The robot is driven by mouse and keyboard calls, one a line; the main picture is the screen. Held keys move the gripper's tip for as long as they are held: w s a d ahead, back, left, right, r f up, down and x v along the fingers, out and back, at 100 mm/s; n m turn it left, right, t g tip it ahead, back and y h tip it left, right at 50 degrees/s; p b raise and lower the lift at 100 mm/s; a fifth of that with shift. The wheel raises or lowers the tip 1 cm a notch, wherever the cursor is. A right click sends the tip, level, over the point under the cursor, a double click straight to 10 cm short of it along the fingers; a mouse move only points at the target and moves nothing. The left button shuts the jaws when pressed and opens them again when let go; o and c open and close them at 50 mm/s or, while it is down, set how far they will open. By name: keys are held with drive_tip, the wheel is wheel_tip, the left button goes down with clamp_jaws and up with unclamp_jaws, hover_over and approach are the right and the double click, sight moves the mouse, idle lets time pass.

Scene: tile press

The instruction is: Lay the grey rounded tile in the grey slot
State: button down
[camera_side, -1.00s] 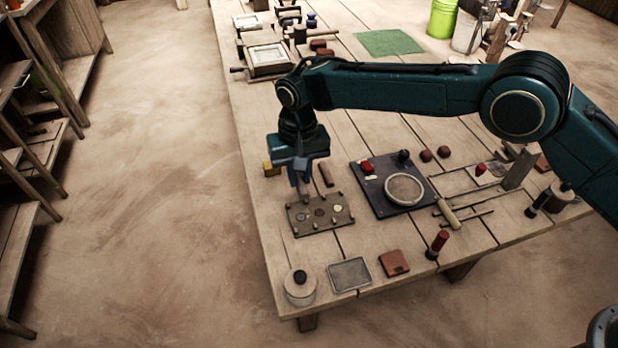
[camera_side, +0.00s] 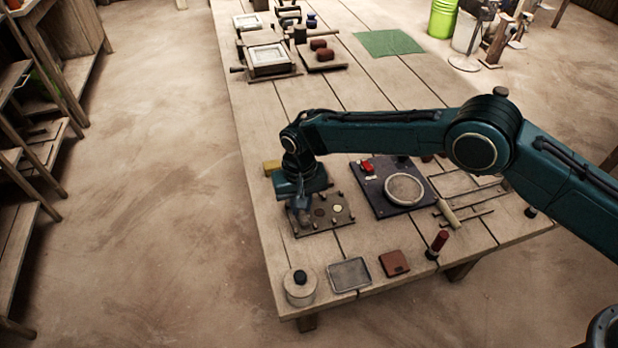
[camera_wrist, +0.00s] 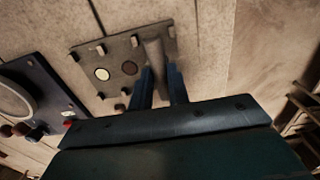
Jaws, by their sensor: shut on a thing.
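A dark flat plate (camera_side: 326,226) with small raised pegs lies near the table's left edge; it also shows in the wrist view (camera_wrist: 122,48). It bears a cream round spot (camera_wrist: 102,74) and a brown round spot (camera_wrist: 129,68). My gripper (camera_side: 300,217) points down over the plate's left part. In the wrist view my gripper (camera_wrist: 160,75) is shut on a grey-brown piece (camera_wrist: 156,50), seemingly the grey tile, at the plate's edge. The gripper and piece hide the plate there, so the grey slot and any contact cannot be made out.
A dark board with a round pale dish (camera_side: 404,188) lies right of the plate. A lidded pot (camera_side: 299,287), a shallow tray (camera_side: 349,274), a red-brown block (camera_side: 394,263) and a red-handled tool (camera_side: 437,243) stand in front. A yellow block (camera_side: 271,168) is behind.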

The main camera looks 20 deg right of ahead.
drive_tip(key=shift+f, duration=1)
drive_tip(key=shift+f, duration=0.15)
drive_tip(key=c, duration=1.3)
unclamp_jaws()
drive_tip(key=shift+c, duration=0.2)
wheel_tip(320, 180, up, 12)
drive_tip(key=shift+r, duration=0.2)
